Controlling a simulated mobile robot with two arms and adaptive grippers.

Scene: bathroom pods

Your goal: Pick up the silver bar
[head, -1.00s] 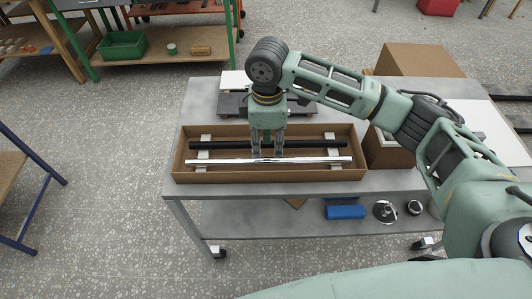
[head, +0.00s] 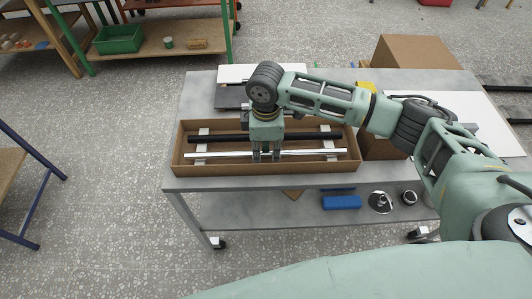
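The silver bar (head: 220,156) is long, thin and shiny. It lies level across white supports near the front of a shallow open cardboard box (head: 265,168). A black bar (head: 220,138) lies parallel behind it. My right gripper (head: 266,156) points straight down at about the middle of the silver bar, its fingertips at the bar and overlapping it in the picture. Whether the fingers are closed on the bar or only beside it cannot be told. My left gripper is not in view.
The box stands on a grey table (head: 195,95). A brown carton (head: 420,62) is at the back right. The lower shelf holds a blue block (head: 341,202) and round metal parts (head: 380,202). A shelf with a green bin (head: 119,40) is at the far left.

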